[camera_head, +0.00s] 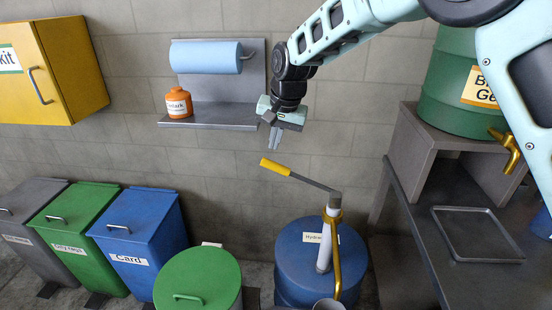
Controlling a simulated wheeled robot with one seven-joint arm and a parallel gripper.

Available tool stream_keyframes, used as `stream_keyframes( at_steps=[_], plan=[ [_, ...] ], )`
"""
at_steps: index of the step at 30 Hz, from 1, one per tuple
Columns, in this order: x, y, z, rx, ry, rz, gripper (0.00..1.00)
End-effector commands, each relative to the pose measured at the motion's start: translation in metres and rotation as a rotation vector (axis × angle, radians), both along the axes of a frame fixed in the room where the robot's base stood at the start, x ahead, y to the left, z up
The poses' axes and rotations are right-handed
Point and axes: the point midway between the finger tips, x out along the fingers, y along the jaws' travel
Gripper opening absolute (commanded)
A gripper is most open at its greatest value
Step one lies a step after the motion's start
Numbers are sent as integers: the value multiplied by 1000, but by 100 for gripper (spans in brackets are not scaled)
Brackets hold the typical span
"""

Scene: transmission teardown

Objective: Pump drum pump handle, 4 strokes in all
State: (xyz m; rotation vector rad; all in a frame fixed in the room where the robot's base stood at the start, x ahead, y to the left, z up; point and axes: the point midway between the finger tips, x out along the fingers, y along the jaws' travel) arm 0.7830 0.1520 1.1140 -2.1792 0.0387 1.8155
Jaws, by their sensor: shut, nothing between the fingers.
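The drum pump handle (275,167) has a yellow grip on a grey lever. It slants up to the left from the top of the white pump column (325,235). The pump stands on a blue drum (292,250) with a white label, partly hidden by the pump. A yellow spout pipe (336,255) runs down the column's right side. My gripper (274,147) points down just above the yellow grip, shut and empty. It appears apart from the handle by a small gap; depth between them is hard to tell.
A wall shelf (215,124) with a blue paper roll and an orange bottle is left of my gripper. Grey, green and blue bins line the left wall. A green lidded bin (198,280) stands left of the drum. A bench (490,285) with a tray (476,235) is right.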

Motion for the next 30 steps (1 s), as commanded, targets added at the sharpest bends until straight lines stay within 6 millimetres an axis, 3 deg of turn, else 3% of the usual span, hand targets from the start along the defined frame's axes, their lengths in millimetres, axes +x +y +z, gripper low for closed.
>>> stream_keyframes(
  at_steps=[1,4,12,24,30],
  plan=[
    [0,-15,8,37,-6,-10,0],
    [-4,-33,24,96,-19,-9,0],
    [-18,-61,55,181,-68,6,0],
    [-21,-65,61,192,-78,11,0],
    [-19,-62,55,192,-76,12,0]
  ],
)
